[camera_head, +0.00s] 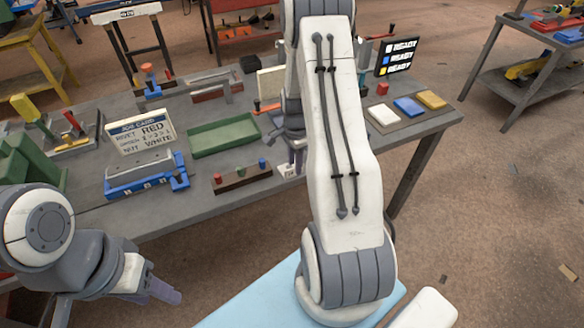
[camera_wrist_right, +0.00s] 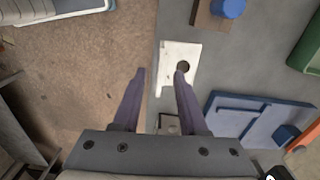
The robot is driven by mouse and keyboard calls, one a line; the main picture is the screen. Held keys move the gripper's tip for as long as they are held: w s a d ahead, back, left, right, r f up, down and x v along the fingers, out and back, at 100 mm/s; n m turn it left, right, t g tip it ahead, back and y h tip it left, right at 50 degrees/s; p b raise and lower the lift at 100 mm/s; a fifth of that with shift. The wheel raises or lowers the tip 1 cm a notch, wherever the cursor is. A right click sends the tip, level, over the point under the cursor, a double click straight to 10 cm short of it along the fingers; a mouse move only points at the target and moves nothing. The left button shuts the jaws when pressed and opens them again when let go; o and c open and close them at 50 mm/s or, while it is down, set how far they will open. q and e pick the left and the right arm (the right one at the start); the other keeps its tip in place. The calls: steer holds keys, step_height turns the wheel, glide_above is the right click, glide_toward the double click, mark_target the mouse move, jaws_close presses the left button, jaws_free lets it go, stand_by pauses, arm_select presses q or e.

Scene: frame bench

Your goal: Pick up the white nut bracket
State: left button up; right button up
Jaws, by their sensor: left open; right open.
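The white nut bracket (camera_wrist_right: 178,62) is a pale flat piece with a dark round hole, at the bench edge in the right wrist view. In the head view a small white part of it (camera_head: 287,170) shows beside my right arm. My right gripper (camera_wrist_right: 160,84) is open above it; its right finger overlaps the bracket near the hole, its left finger is over the floor side. I cannot tell whether they touch. In the head view my right gripper (camera_head: 296,150) is mostly hidden by its own arm. My left gripper (camera_head: 160,290) is open and empty, low at the left.
A peg block (camera_head: 242,178) and a green tray (camera_head: 224,138) lie left of the bracket. A blue fixture (camera_head: 148,178) and a job card (camera_head: 141,132) reading rivet red, nut white stand further left. White, blue and yellow pads (camera_head: 410,107) lie at right by a READY sign (camera_head: 398,57).

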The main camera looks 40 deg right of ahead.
steer(key=shift+f, duration=1.3)
jaws_close()
stand_by(0.5)
